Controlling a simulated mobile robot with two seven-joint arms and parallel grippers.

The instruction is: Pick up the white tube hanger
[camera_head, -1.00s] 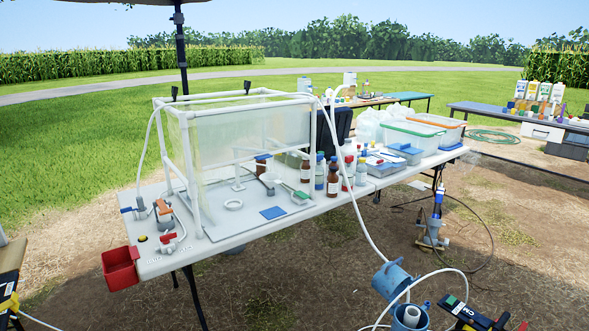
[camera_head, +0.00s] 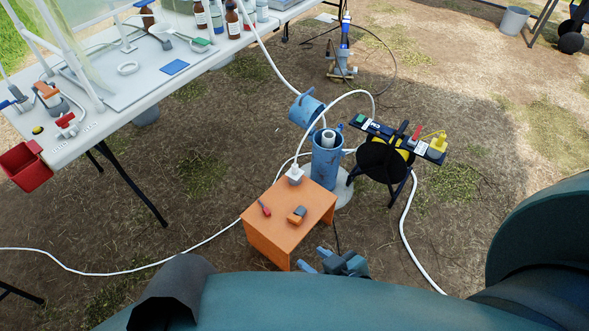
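A small white block (camera_head: 295,175) sits at the back edge of the orange stool (camera_head: 268,236), with a white tube arching up from it toward the blue well pipe (camera_head: 325,165). It may be the white tube hanger, but it is too small to be sure. My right gripper (camera_head: 315,259) is low in the picture, just in front of the stool's right side. Its two fingers look apart, with nothing between them, and it is clear of the white block. My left gripper is not in view.
A red tool (camera_head: 264,208) and an orange-grey tool (camera_head: 297,215) lie on the stool. A black reel (camera_head: 384,160) on a stand is right of the well. White tubing runs over the ground. The sampling table (camera_head: 120,100) is upper left.

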